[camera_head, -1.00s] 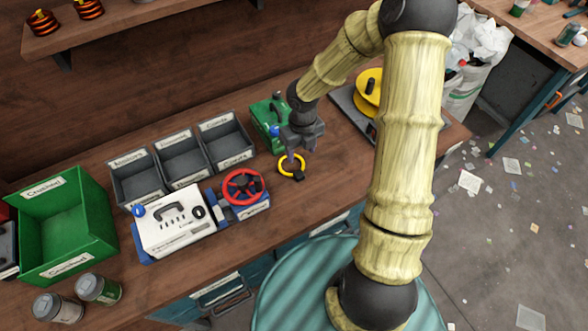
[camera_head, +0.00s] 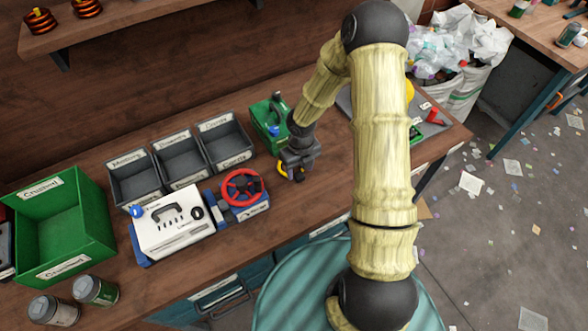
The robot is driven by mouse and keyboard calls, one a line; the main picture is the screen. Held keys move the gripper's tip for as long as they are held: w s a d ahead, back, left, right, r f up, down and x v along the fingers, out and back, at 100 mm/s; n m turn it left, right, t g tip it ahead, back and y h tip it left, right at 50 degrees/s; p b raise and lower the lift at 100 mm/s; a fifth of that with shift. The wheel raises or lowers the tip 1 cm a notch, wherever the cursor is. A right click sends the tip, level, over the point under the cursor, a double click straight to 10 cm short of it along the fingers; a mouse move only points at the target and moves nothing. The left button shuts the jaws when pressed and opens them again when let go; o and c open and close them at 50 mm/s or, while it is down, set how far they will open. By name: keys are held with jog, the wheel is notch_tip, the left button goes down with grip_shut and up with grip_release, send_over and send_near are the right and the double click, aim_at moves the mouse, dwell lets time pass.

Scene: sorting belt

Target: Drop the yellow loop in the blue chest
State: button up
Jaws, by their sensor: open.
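The yellow loop (camera_head: 282,169) lies on the wooden bench, mostly hidden behind my gripper (camera_head: 294,176). My gripper points down and is open, with its fingers at the loop; I cannot tell whether they touch it or stand around it. No plainly blue open chest shows. A white-topped box with blue sides (camera_head: 172,226) stands left of the loop, and a blue unit with a red wheel (camera_head: 243,188) stands between them. I cannot tell which of these is the blue chest.
Three grey labelled bins (camera_head: 182,162) stand behind the white-topped box. A green case (camera_head: 268,122) is just behind my gripper. A green crate (camera_head: 62,225) and two jars (camera_head: 96,289) are at the left. Bare bench lies in front of the gripper.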

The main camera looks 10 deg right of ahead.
notch_tip(320, 180, down, 3)
jog(key=shift+r, duration=0.1)
jog(key=shift+c, duration=0.2)
jog(key=c, duration=1.1)
notch_tip(320, 180, up, 10)
jog(key=p, duration=0.1)
dwell(0.4)
